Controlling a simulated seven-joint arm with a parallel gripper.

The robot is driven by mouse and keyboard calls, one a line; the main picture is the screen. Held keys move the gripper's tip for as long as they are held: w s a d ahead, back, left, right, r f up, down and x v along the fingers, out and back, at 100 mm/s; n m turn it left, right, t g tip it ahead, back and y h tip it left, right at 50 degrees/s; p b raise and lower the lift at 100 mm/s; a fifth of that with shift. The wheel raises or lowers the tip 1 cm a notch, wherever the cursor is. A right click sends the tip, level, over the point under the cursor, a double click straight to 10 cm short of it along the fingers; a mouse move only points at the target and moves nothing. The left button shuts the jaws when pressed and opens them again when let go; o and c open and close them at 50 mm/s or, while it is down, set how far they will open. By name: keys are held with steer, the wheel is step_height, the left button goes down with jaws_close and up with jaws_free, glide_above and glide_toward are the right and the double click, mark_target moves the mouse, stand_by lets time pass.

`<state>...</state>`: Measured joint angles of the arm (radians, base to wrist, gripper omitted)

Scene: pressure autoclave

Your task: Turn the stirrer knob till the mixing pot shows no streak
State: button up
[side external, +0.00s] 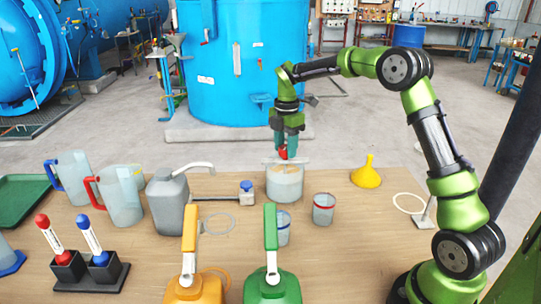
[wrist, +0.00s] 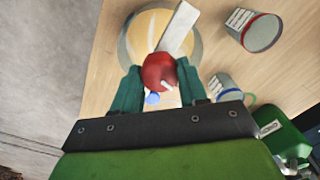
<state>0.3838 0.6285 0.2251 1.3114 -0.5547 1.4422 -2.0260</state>
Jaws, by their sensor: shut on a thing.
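The mixing pot (side external: 285,184) is a clear vessel with pale contents, standing on the wooden table. In the wrist view the pot (wrist: 133,48) shows a yellowish content with paler areas, partly covered by a light bar and my gripper. The red stirrer knob (wrist: 159,71) sits above the pot; it also shows in the side view (side external: 283,153). My gripper (wrist: 160,88) points down over the pot and is shut on the red knob, one teal finger on each side.
A cup with a red rim (side external: 324,209) and a cup with a blue rim (side external: 283,228) stand close to the pot. A yellow funnel (side external: 366,173) lies to the right. Jugs, a grey can (side external: 169,203), and orange and green cans (side external: 271,287) stand left and in front.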

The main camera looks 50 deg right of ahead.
steer(key=shift+r, duration=0.1)
stand_by(0.5)
steer(key=o, duration=1.1)
steer(key=shift+c, duration=0.2)
step_height(320, 180, up, 17)
